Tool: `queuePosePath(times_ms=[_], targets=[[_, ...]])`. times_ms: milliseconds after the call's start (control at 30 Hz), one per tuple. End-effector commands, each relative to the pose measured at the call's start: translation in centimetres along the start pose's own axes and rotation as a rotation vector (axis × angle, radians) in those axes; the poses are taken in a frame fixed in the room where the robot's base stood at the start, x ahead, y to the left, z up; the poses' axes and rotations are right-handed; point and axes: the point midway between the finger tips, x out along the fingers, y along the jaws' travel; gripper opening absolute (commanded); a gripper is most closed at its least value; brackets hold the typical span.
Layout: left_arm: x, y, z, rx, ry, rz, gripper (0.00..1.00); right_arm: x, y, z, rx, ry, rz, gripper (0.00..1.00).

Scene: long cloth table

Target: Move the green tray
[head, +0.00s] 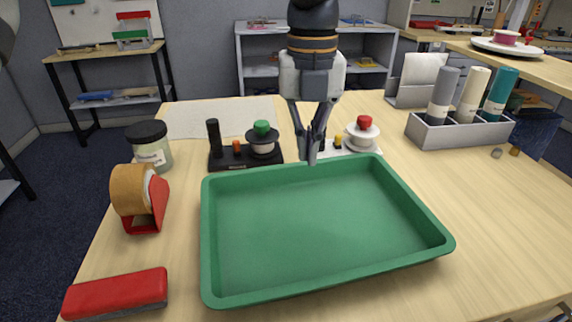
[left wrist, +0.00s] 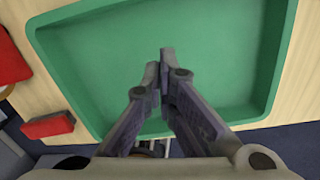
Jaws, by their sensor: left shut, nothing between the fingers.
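The green tray (head: 320,215) is a shallow rectangular tray with raised rims, lying empty on the table in front. It also fills much of the left wrist view (left wrist: 215,60). My left gripper (head: 312,158) points down at the middle of the tray's far rim, fingers together and nothing between them. In the left wrist view its closed fingertips (left wrist: 161,58) overlap the tray's floor. I cannot tell whether the tips touch the rim. My right gripper is not in view.
A red eraser-like block (head: 117,293) and a tape dispenser (head: 144,198) lie left of the tray, with a jar (head: 150,145) behind. Dark (head: 232,163) and white (head: 361,140) stands sit beyond the far rim. A grey holder (head: 458,133) stands back right. Table right of the tray is clear.

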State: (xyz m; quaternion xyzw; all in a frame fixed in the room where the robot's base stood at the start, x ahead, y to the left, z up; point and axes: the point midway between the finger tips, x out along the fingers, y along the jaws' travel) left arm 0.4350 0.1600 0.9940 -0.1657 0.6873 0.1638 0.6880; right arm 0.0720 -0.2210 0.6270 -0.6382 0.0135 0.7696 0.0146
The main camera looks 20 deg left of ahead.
Motion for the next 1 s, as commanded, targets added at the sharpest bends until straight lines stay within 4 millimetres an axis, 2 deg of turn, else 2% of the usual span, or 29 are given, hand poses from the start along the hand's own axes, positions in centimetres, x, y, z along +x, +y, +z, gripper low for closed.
queuePosePath(times_ms=[167, 500, 600, 700, 1000], targets=[[2.9, 0.1, -0.1, 0.001, 0.004, 0.005, 0.00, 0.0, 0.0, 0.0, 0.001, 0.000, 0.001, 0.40], [10.3, 0.1, -0.1, -0.001, 0.005, 0.005, 0.00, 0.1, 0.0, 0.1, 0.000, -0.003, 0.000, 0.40], [10.2, 0.0, 2.1, -0.004, 0.003, 0.002, 0.00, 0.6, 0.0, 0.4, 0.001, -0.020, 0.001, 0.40], [10.2, 0.0, 3.2, -0.003, 0.004, 0.002, 0.00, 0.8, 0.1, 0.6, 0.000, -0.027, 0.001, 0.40], [9.8, 0.1, 4.0, -0.003, 0.001, 0.000, 0.00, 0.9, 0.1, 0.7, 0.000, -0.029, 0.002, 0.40]])
